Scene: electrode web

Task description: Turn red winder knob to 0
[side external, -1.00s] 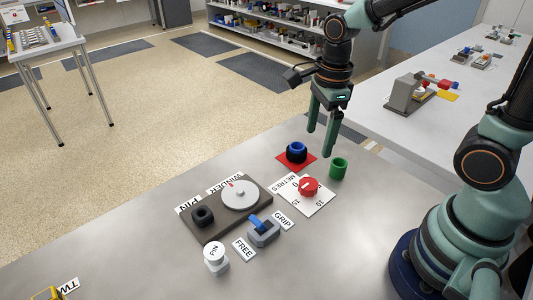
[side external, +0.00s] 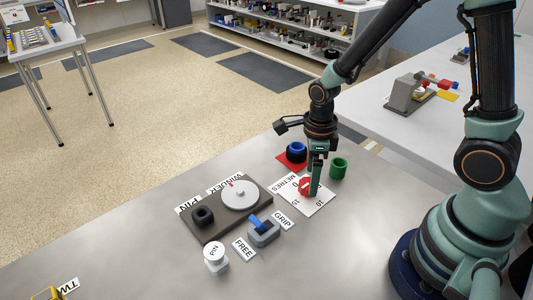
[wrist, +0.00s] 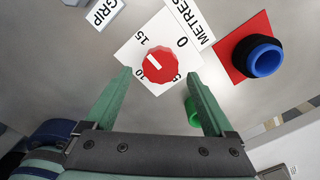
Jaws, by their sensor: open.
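The red winder knob (wrist: 160,66) sits on a white dial card (wrist: 128,54) marked 0, 5, 10 and 15. Its white pointer line points to the upper left in the wrist view, between 10 and 15. In the side view the red knob (side external: 304,187) is partly hidden behind a finger, on the dial card (side external: 322,206). My gripper (side external: 314,191) points down at the knob. In the wrist view my gripper (wrist: 157,73) is open, with one green finger on either side of the knob's near edge. I cannot tell whether a finger touches it.
A blue-and-black ring stack (side external: 296,151) on a red square and a green cup (side external: 338,168) stand close behind the dial. The winder board (side external: 246,214) with a grey disc and the blue-lever clamp (side external: 264,232) lie to the left.

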